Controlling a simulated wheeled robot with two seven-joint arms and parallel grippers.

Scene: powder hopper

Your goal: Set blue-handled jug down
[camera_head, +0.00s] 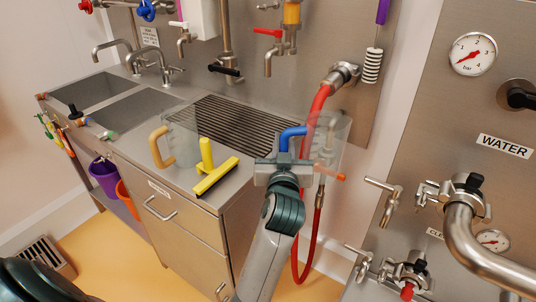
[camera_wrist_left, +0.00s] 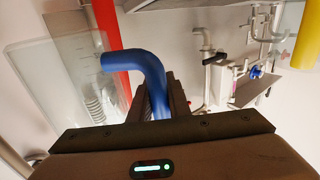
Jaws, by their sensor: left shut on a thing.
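The blue-handled jug (camera_head: 328,140) is clear and shows no visible contents. It is in the air in front of the wall and red hose, by the right end of the counter in the head view. Its blue handle (camera_head: 290,134) points left. My left gripper (camera_head: 283,163) is shut on that handle. In the left wrist view the blue handle (camera_wrist_left: 148,72) rises from between the fingers, with the clear jug wall (camera_wrist_left: 62,85) to the left. My right gripper is not in view.
A clear jug with a tan handle (camera_head: 157,146) and a yellow squeegee (camera_head: 208,168) are on the steel counter. The slatted drainer (camera_head: 225,122) behind them is largely clear. A red hose (camera_head: 318,103) hangs behind the held jug. Taps and pipes (camera_head: 460,215) are at the right.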

